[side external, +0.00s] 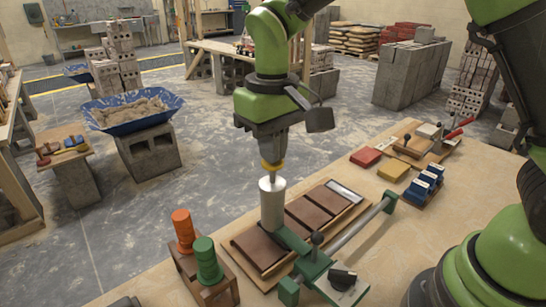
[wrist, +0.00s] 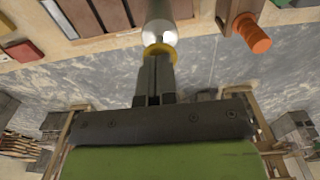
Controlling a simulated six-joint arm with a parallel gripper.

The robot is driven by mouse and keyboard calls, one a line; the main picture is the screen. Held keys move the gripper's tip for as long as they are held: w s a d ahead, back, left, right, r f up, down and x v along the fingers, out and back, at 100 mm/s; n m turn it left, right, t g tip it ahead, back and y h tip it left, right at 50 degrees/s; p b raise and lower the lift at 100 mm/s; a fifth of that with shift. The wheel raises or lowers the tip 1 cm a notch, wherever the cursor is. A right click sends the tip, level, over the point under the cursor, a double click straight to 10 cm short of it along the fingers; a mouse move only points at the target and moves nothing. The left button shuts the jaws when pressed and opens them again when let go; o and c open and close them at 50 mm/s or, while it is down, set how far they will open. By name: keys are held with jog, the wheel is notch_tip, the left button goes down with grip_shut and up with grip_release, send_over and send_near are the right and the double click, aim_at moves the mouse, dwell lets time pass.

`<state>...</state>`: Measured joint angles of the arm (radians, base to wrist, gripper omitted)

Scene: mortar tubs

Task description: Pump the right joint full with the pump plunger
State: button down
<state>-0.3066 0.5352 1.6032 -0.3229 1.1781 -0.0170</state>
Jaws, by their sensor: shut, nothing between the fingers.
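My gripper (side external: 270,153) points straight down with its fingers shut together, over the yellow plunger cap (side external: 272,166). The fingertips look to touch the cap; whether they press on it I cannot tell. In the wrist view the shut fingers (wrist: 155,68) meet the yellow cap (wrist: 158,49). Below it a pale metal pump cylinder (side external: 272,205) stands upright at the green carriage (side external: 312,266), over the near part of the board. Brown tiles (side external: 312,215) lie in a row on a wooden board. The joint under the cylinder is hidden, so its fill cannot be seen.
A rail (side external: 355,232) runs along the board's right side. Orange (side external: 183,228) and green (side external: 207,260) cylinders stand in a wooden holder at the front left. Red (side external: 366,157) and yellow (side external: 393,170) blocks and blue blocks (side external: 425,184) lie behind right.

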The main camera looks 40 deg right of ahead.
jog(key=shift+f, duration=0.5)
jog(key=shift+r, duration=0.1)
jog(key=shift+r, duration=0.95)
jog(key=shift+f, duration=0.2)
jog(key=shift+f, duration=0.8)
jog(key=shift+r, duration=1)
